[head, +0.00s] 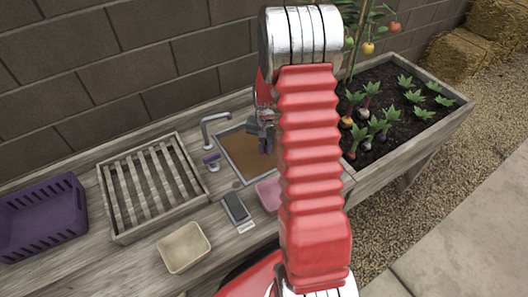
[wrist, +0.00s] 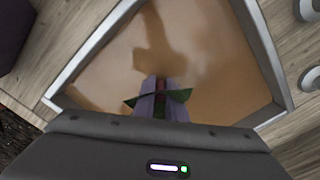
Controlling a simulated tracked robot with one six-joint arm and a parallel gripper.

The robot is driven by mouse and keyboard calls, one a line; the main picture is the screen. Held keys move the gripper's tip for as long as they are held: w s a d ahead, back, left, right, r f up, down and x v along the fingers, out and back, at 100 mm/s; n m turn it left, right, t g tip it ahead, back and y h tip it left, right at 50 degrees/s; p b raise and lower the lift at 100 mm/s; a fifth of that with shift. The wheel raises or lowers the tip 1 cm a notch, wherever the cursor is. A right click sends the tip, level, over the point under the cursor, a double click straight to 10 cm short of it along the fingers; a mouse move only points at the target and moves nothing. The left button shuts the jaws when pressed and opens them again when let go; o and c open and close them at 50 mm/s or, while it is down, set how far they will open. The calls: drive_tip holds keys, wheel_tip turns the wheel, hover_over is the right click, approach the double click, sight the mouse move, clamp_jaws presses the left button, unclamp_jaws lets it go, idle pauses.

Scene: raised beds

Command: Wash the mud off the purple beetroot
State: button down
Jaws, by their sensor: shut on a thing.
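My gripper (wrist: 160,98) is shut on the leafy top of the beetroot. Green leaves (wrist: 180,96) stick out on both sides of the fingers, with dark reddish stems between them. The root is hidden below the fingers, so its mud cannot be seen. In the head view my gripper (head: 266,142) is over the sink (head: 222,150), partly covered by my arm. The sink holds murky brown water (head: 240,153), which fills much of the wrist view (wrist: 215,55). I cannot tell whether the root touches the water.
A tap (head: 206,128) stands at the sink's back left. A slatted rack (head: 155,185), a purple crate (head: 40,215), a cream tray (head: 184,247), a dark grey block (head: 236,208) and a pink tray (head: 269,193) are on the bench. A planted soil bed (head: 405,130) lies right.

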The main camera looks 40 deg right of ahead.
wheel_tip(320, 180, up, 17)
idle(2.2)
drive_tip(key=shift+s, duration=0.15)
idle(0.6)
